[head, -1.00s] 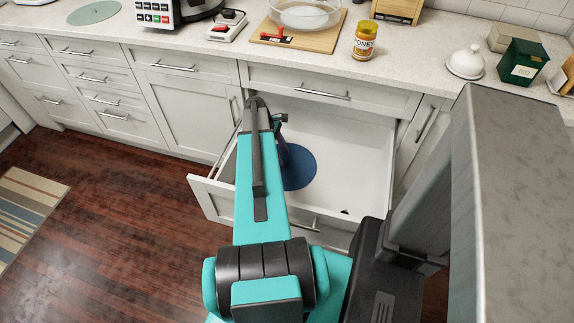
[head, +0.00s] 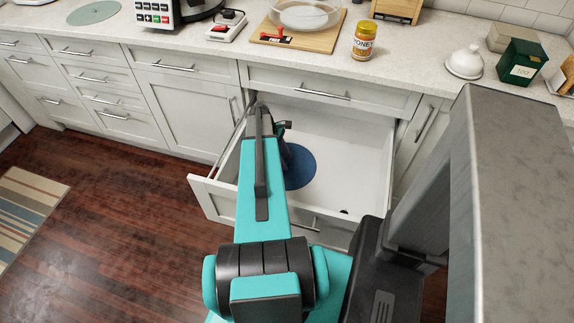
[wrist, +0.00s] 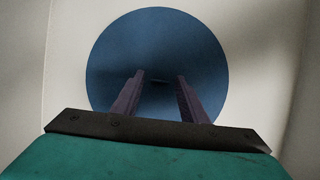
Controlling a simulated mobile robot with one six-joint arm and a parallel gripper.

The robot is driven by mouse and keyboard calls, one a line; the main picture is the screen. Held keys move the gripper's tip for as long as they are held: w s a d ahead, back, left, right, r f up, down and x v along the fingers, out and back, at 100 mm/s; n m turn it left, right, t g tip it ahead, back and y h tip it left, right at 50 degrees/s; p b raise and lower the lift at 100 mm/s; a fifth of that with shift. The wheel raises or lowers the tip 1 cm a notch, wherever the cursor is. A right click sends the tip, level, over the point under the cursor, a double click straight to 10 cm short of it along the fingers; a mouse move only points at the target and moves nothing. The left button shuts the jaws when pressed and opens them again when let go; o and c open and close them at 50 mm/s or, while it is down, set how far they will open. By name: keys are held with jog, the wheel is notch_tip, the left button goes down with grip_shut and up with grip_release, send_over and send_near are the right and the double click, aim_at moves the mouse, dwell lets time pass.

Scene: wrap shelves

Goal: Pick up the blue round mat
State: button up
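The blue round mat (head: 300,167) lies flat on the white floor of an open drawer, partly hidden behind my arm in the head view. In the wrist view the mat (wrist: 157,40) fills the upper middle as a full dark blue disc. My gripper (wrist: 160,82) has its two fingers spread apart over the mat, with nothing between them. In the head view the fingers are mostly hidden by my arm. I cannot tell whether the fingertips touch the mat.
The open drawer (head: 345,160) has walls around the mat and free floor to its right. A small dark spot (head: 344,211) is near its front. The counter above holds a honey jar (head: 364,42), a wooden board (head: 270,40) and a green box (head: 520,62).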

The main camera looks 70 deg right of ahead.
grip_shut()
jog(key=shift+r, duration=0.15)
notch_tip(320, 180, up, 10)
jog(key=shift+b, duration=0.35)
dwell(0.3)
dwell(0.5)
